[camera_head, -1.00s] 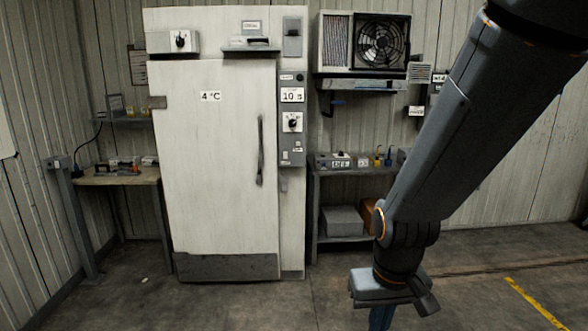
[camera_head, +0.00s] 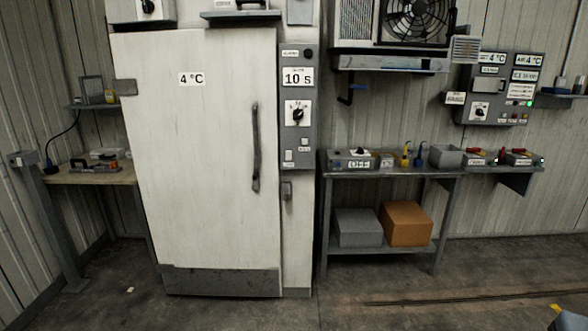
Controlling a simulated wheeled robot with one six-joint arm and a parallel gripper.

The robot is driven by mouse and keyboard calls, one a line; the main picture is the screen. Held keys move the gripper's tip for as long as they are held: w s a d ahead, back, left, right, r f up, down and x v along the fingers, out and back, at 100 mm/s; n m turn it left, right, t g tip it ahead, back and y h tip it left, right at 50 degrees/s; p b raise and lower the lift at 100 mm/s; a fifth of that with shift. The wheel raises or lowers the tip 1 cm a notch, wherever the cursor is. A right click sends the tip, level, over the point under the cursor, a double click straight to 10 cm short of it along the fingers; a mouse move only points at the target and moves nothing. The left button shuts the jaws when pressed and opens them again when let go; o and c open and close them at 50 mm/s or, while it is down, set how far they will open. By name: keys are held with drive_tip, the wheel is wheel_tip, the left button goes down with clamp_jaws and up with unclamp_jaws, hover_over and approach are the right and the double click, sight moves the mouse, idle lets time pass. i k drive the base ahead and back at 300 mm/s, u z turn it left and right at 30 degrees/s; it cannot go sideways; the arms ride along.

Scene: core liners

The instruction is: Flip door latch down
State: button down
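The white cold-room door (camera_head: 205,150) stands shut, with a "4 °C" label and a long dark upright handle (camera_head: 256,148) near its right edge. A small grey fitting (camera_head: 286,191), which may be the door latch, sits on the frame right of the handle's lower end, below the control panel. Its exact position is too small to tell. Only a blue-grey sliver, apparently of my gripper (camera_head: 568,321), shows in the bottom right corner. It is far from the door, and its fingers cannot be made out.
The control panel (camera_head: 297,110) has a dial and a "10 s" label. A shelf table (camera_head: 390,172) with switch boxes stands right of the door, with a grey box and an orange box (camera_head: 406,223) below. A wooden bench (camera_head: 95,175) stands at left. The floor before the door is clear.

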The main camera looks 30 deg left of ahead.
sight(255, 186)
drive_tip(key=i, duration=0.75)
drive_tip(key=u, duration=1.1)
drive_tip(key=i, duration=0.85)
drive_tip(key=u, duration=1.55)
drive_tip(key=k, duration=0.65)
drive_tip(key=u, duration=0.9)
drive_tip(key=i, duration=1.15)
drive_tip(key=z, duration=0.85)
drive_tip(key=i, duration=0.4)
drive_tip(key=z, duration=0.5)
